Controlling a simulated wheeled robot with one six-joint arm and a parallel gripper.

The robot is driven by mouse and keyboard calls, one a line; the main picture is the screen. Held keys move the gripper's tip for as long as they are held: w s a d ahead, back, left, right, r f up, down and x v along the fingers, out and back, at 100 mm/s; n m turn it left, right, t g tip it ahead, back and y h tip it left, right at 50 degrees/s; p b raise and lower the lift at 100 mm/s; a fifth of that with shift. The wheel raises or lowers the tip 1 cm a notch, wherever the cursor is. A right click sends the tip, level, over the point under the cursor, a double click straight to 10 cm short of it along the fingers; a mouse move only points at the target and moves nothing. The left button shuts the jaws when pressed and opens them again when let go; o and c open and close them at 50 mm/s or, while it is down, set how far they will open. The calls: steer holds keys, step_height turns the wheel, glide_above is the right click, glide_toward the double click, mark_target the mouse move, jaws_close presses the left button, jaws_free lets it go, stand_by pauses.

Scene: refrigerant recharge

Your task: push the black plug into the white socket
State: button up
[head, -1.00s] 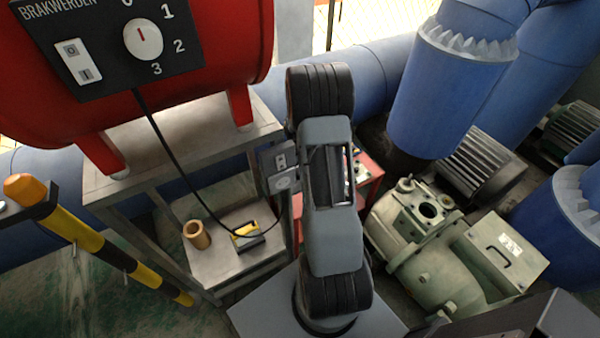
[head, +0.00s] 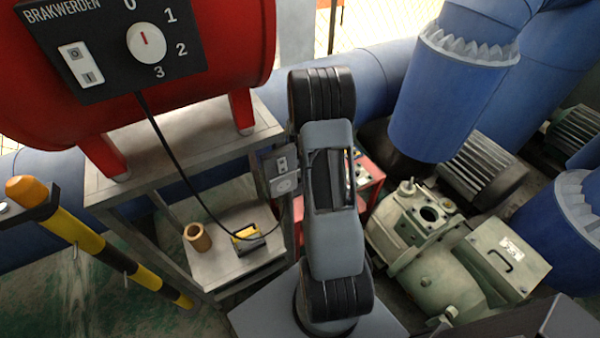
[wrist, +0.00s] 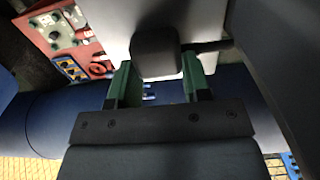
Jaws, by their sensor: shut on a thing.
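The black plug (wrist: 156,52) is between the green fingertips of my gripper (wrist: 159,82) in the wrist view. The fingers are shut on it, and its dark cable leaves to the right. A pale, whitish surface (wrist: 112,18) lies close behind the plug. I cannot tell whether the plug touches it or enters a socket there. In the head view a grey box with a switch and a round, pale socket (head: 286,185) shows just left of my arm. My gripper and the plug are hidden behind my arm in that view.
A black cable (head: 175,160) hangs from the panel (head: 105,75) on the red tank (head: 235,50). A tan cup (head: 197,237) and a yellow-black object (head: 247,238) stand on a low shelf. A red control panel (head: 368,180) and a green compressor (head: 425,250) are right of my arm.

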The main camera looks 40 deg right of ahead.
step_height(320, 180, up, 28)
steer(key=shift+b, duration=0.35)
stand_by(0.9)
